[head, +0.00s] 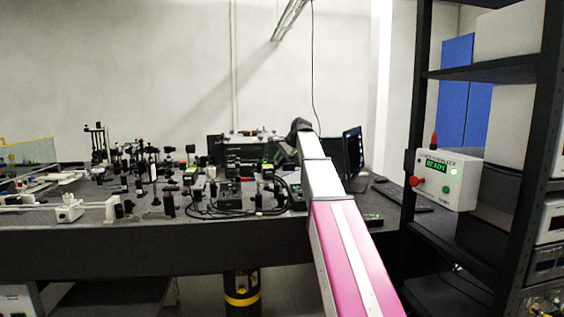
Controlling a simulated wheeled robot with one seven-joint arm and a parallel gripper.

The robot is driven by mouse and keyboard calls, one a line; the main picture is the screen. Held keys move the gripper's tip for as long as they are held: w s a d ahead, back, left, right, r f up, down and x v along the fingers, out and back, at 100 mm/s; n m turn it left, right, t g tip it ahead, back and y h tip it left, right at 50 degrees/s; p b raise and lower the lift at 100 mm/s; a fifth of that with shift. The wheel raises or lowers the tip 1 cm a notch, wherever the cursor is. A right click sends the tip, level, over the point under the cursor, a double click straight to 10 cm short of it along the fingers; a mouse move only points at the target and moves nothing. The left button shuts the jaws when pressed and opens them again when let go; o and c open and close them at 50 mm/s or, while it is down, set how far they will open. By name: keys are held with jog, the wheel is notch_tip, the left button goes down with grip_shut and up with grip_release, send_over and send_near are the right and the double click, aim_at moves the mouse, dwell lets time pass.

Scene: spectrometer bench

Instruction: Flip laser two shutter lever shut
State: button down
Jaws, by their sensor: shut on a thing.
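My arm reaches from the bottom right over the optical bench (150,238). My gripper (284,155) is a small dark shape at the arm's far end, among the dark equipment at the back right of the bench. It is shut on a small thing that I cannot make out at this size. I cannot pick out laser two or its shutter lever for certain. Dark box-shaped units (240,165) stand just left of my gripper, and my arm hides part of the bench behind it.
Several optic mounts and cables crowd the bench. A yellow-banded cylinder (241,297) stands below the bench.

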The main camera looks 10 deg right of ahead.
jog(key=a+h, duration=0.1)
jog(key=r+n+h, duration=0.1)
jog(key=h, duration=0.1)
jog(key=a+h, duration=0.1)
jog(key=h, duration=0.1)
jog(key=shift+a+r, duration=0.3)
jog(key=shift+a, duration=0.05)
jog(key=shift+s+a+r+n+h, duration=0.1)
jog(key=shift+a+n+h, duration=0.35)
jog(key=shift+h, duration=0.6)
jog(key=shift+a+n+h, duration=0.25)
jog(key=shift+a+h, duration=0.4)
jog(key=shift+h, duration=0.4)
jog(key=c, duration=1.1)
grip_release()
jog(key=shift+a, duration=0.1)
jog(key=shift+r, duration=0.1)
